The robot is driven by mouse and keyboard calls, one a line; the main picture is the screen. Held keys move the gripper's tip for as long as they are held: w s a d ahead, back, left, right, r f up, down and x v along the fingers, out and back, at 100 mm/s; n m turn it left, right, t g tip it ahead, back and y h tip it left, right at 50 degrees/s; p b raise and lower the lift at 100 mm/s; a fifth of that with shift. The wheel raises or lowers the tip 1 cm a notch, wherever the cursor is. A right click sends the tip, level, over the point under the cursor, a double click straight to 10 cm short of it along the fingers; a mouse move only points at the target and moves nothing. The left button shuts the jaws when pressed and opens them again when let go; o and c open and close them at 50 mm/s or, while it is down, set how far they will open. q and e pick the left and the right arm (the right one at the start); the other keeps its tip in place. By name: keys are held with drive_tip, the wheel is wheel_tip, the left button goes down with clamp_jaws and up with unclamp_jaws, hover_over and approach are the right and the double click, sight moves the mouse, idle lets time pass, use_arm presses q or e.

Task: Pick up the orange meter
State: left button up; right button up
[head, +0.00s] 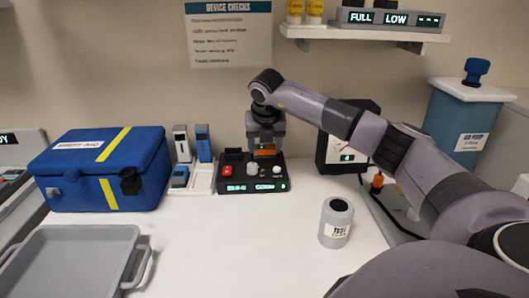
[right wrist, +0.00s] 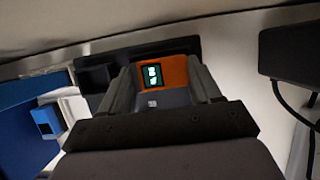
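The orange meter (right wrist: 176,72) has an orange face with a small lit display and a grey lower body. In the head view the orange meter (head: 265,153) is upright at the back of the black charging base (head: 253,187). My right gripper (head: 265,148) comes down over it from above. In the right wrist view the fingers of my right gripper (right wrist: 163,85) lie along both sides of the meter with no visible gap, so it looks shut on it. The meter's lower end is hidden, and I see no clear lift off the base. My left gripper is not in view.
A blue case (head: 100,170) and a grey tray (head: 72,262) are at the left. Small blue devices (head: 180,176) stand beside the base. A grey canister (head: 336,222) is at front right, and a black box (head: 338,152) stands behind. The middle table is clear.

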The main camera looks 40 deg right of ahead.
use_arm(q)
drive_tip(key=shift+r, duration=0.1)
use_arm(e)
drive_tip(key=shift+c, duration=1.3)
drive_tip(key=shift+r, duration=0.1)
